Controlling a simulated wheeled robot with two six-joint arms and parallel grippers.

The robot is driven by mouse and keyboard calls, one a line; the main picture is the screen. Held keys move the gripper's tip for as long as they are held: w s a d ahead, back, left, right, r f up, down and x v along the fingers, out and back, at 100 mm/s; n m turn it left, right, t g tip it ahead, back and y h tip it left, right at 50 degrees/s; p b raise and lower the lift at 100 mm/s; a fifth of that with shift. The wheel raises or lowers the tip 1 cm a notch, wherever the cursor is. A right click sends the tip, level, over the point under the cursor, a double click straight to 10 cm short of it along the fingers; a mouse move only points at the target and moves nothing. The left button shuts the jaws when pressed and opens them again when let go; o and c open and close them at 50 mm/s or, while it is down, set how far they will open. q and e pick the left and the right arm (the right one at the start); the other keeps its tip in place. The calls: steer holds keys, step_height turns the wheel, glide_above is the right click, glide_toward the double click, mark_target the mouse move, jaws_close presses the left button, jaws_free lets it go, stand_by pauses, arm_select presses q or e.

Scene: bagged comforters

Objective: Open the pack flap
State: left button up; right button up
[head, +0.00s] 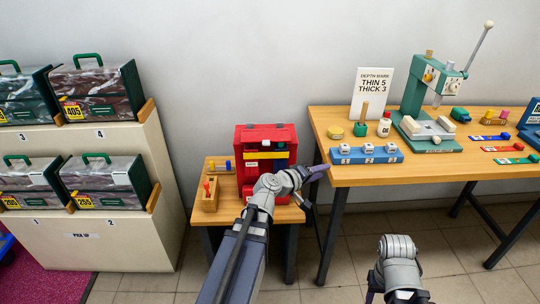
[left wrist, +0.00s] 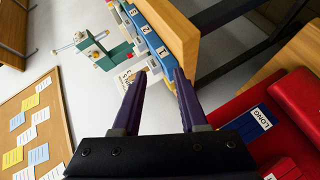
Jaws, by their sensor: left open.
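The red pack (head: 266,140) stands on a small wooden table, with a yellow strip and darker blue and green parts on its front. My left arm hides its lower part. My left gripper (head: 318,172) is at the pack's right, its purple fingers pointing right, away from it. In the left wrist view the fingers (left wrist: 156,82) are apart with nothing between them. The red pack (left wrist: 301,95) shows there at the right edge, with a blue label reading LONG. I cannot make out how the flap sits. A sliver of my right gripper (head: 371,296) shows at the bottom.
The small table (head: 222,190) also holds a wooden block with a red peg (head: 210,194). The larger bench (head: 350,172) stands close to the right, with a blue numbered tray (head: 366,155) on its near edge and a green press (head: 428,100). Bagged comforters (head: 97,93) sit on shelves at left.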

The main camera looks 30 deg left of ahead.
mark_target(268, 141)
arm_select(q)
steer(key=a+n+t+y+b, duration=0.1)
steer(key=a+n+y, duration=0.1)
steer(key=a, duration=0.5)
steer(key=a+r+n+t+y+b, duration=0.1)
steer(key=a+n+y, duration=0.2)
steer(key=a, duration=0.3)
steer(key=s+a+n+t+y+b, duration=0.1)
steer(key=a+n+t+y, duration=0.1)
steer(key=a+n, duration=0.3)
steer(key=shift+a+r+y, duration=0.15)
steer(key=shift+a+y, duration=0.15)
steer(key=shift+a, duration=0.4)
steer(key=shift+a+r+y, duration=0.15)
steer(key=shift+a+y, duration=0.15)
steer(key=shift+a, duration=0.35)
steer(key=shift+w+a, duration=0.2)
steer(key=shift+w, duration=1.1)
steer(key=shift+w+a, duration=0.15)
steer(key=shift+w, duration=1.15)
steer(key=shift+w+a, duration=0.2)
steer(key=shift+w, duration=1.1)
arm_select(e)
step_height(268, 141, down, 5)
steer(key=shift+r, duration=0.15)
arm_select(q)
steer(key=shift+c, duration=0.4)
jaws_close()
